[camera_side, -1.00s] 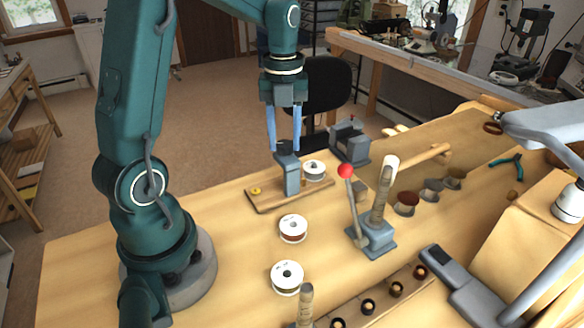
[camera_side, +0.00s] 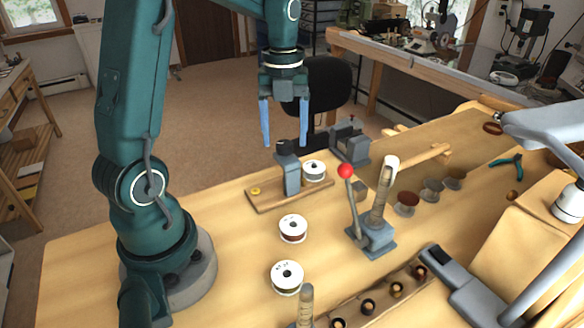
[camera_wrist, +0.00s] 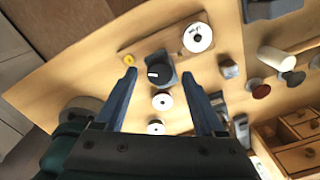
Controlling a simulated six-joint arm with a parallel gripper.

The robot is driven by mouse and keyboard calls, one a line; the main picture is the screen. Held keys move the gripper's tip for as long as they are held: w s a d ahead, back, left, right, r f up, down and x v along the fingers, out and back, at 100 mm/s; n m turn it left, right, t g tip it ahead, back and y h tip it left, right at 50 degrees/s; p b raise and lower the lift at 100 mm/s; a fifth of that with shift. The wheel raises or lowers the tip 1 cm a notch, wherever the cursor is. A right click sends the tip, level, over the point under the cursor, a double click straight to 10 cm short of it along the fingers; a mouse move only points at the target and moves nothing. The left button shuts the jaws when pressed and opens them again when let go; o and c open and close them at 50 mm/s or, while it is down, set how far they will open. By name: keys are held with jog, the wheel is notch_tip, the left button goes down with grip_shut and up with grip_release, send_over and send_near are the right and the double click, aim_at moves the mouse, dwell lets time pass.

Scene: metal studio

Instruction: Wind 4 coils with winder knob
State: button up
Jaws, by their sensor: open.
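The winder (camera_side: 290,175) is a grey post on a wooden base board (camera_side: 262,204), with a dark round knob (camera_side: 287,147) on top. The knob also shows in the wrist view (camera_wrist: 160,73), just beyond and between the fingertips. A white spool (camera_side: 314,170) sits on the board beside the post, and a yellow button-like piece (camera_side: 256,191) lies at its left end. My gripper (camera_side: 285,143) is open wide and empty above the knob, apart from it.
A lever tool with a red ball (camera_side: 345,171) stands right of the spools. A grey block device (camera_side: 349,143) is behind the winder. A wooden rack of several dark-topped pegs (camera_side: 368,305) lies in front. Bare bench lies left of the spools.

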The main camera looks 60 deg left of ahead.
aim_at(285, 143)
jog(key=shift+r, duration=2.15)
